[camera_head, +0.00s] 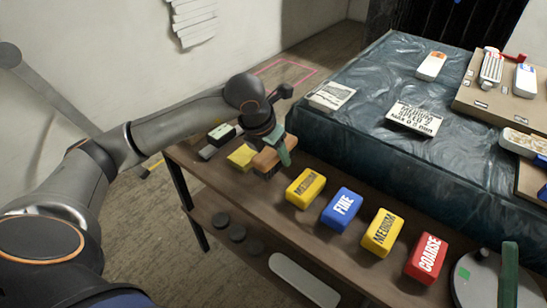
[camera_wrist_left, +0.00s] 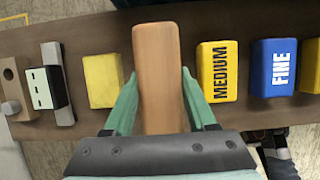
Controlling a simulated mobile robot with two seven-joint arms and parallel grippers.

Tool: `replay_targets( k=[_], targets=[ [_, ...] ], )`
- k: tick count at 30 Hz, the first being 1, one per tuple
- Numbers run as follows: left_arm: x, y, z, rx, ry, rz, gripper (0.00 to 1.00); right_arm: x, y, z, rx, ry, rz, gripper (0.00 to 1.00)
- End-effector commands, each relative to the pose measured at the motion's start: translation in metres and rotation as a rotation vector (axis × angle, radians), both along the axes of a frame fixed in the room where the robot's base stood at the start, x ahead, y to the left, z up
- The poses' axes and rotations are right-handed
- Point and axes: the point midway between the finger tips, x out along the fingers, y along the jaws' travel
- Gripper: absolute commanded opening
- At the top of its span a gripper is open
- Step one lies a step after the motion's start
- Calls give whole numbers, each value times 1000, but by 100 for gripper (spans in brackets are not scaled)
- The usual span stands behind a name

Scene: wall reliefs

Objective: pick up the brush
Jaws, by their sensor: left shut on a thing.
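The brush, a plain brown wooden block from above, is in the grip of my left gripper (camera_head: 280,154). In the head view the brush (camera_head: 267,165) is at the far left end of the wooden shelf, between a yellow block and the first yellow MEDIUM block. In the left wrist view the brush (camera_wrist_left: 158,75) lies lengthwise between the two green fingers of the left gripper (camera_wrist_left: 158,100), one on each side. Its underside is hidden, so I cannot tell if it touches the shelf. A green bar (camera_head: 510,275) at the bottom right may be part of my right gripper.
On the shelf (camera_head: 245,190), a plain yellow block (camera_wrist_left: 103,80) stands left of the brush. To its right are a MEDIUM block (camera_head: 306,188), a FINE block (camera_head: 342,209), another MEDIUM block (camera_head: 383,232) and a COARSE block (camera_head: 426,259). A plastic-covered table (camera_head: 375,85) rises behind.

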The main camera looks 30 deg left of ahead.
Motion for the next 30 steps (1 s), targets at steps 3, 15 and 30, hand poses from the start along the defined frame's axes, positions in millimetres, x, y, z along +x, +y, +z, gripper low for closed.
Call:
replay_targets(
  k=[3, 15, 30],
  targets=[
    [-11, -19, 28, -1, -4, -7, 0, 21, -4, -30, 4, 165, -30, 50],
    [-59, -88, 78, -2, -2, -7, 0, 48, -12, -133, 2, 608, -97, 50],
    [-75, -108, 87, 0, 1, -1, 0, 48, -13, -163, 0, 726, -112, 50]
  ],
)
